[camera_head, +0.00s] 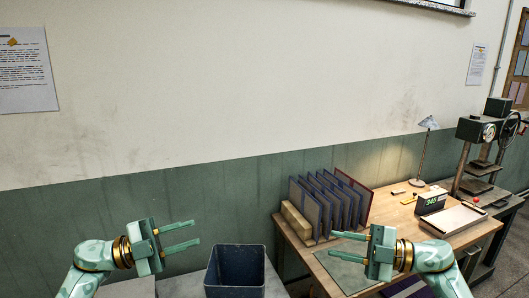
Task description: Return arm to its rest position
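My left gripper (194,234) is at the lower left, in front of the green lower wall. Its two fingers are apart, point right, and hold nothing. My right gripper (336,245) is at the lower right, in front of the wooden table. Its fingers point left and are spread apart, with nothing visible between them. Both grippers appear to be raised clear of the surfaces, and the right one overlaps a grey-green mat (345,272) in the picture.
A dark blue bin (236,285) stands between the grippers. The wooden table (392,217) bears a rack of dark blue boards (308,206), a lamp (420,160), a display reading 345 (432,200) and a light tray (455,218). A press (478,150) stands at far right.

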